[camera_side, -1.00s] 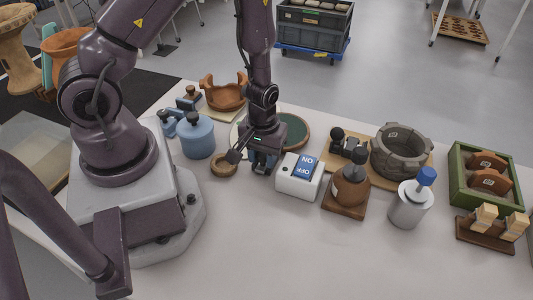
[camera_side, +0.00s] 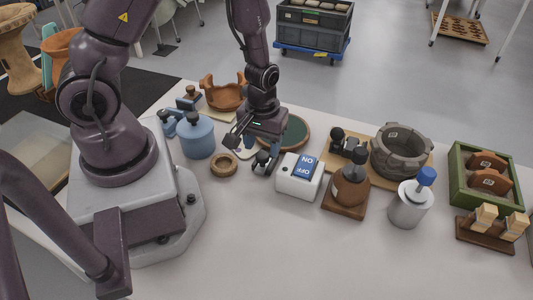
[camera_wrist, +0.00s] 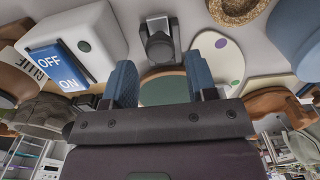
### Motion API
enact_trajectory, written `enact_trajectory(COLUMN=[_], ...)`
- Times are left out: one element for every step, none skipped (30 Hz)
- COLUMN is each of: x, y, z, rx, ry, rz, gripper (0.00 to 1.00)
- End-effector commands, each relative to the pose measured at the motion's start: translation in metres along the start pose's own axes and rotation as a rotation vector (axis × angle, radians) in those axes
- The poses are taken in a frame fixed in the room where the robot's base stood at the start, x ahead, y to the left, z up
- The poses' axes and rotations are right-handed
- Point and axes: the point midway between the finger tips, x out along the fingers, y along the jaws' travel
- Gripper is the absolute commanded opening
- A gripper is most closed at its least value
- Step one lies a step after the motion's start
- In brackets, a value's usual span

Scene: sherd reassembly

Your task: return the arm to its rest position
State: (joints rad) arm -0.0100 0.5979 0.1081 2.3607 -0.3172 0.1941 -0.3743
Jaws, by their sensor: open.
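My gripper (camera_side: 262,150) is above the table, left of the white switch box (camera_side: 299,177) and right of the cork ring (camera_side: 224,165). In the wrist view its two blue fingers (camera_wrist: 163,82) stand apart with nothing between them. A small dark stand with a rounded top (camera_wrist: 159,42) shows beyond the fingertips. The switch box (camera_wrist: 84,48) with its blue OFF/ON rocker is at the upper left there. The side view hides part of the small stand behind the gripper.
A green round disc (camera_side: 290,133) lies behind my gripper. A blue pot (camera_side: 197,137) stands left, and a brown pot with a broken rim (camera_side: 224,93) behind. To the right are a brown glue pot (camera_side: 351,187), a grey vessel (camera_side: 401,150) and a metal canister (camera_side: 409,205). The front table is clear.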

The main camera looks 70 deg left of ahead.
Motion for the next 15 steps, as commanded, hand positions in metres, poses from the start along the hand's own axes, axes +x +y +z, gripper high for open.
enact_trajectory(x=[-0.0046, -0.0068, -0.009, -0.0105, -0.0117, -0.0129, -0.0135, -0.0138, -0.0139, -0.0139, -0.0138, -0.0138, -0.0137, -0.0137, -0.0137], y=[0.0003, 0.0003, 0.0002, 0.0, 0.0, -0.0001, -0.0002, -0.0003, -0.0004, -0.0004, -0.0005, -0.0005, -0.0004, -0.0004, -0.0004], z=[0.0, -0.0001, 0.0002, 0.0004, 0.0006, 0.0006, 0.0006, 0.0007, 0.0007, 0.0007, 0.0007, 0.0007, 0.0007, 0.0007, 0.0007], rx=[0.001, 0.0, 0.0, 0.0, 0.0, 0.0, -0.001, -0.001, -0.001, -0.001, -0.001, -0.001, -0.001, -0.001, 0.0], ry=[0.001, 0.002, 0.001, 0.0, -0.001, -0.001, -0.001, -0.001, -0.001, -0.001, -0.002, -0.002, -0.002, -0.002, -0.002], rz=[0.001, 0.001, 0.001, 0.0, 0.0, 0.0, 0.0, 0.0, 0.0, 0.0, 0.0, 0.0, 0.0, 0.0, 0.0], gripper=[0.52, 0.52, 0.52, 0.52, 0.52, 0.52, 0.52, 0.52, 0.52, 0.52, 0.52, 0.52, 0.52, 0.52, 0.52])
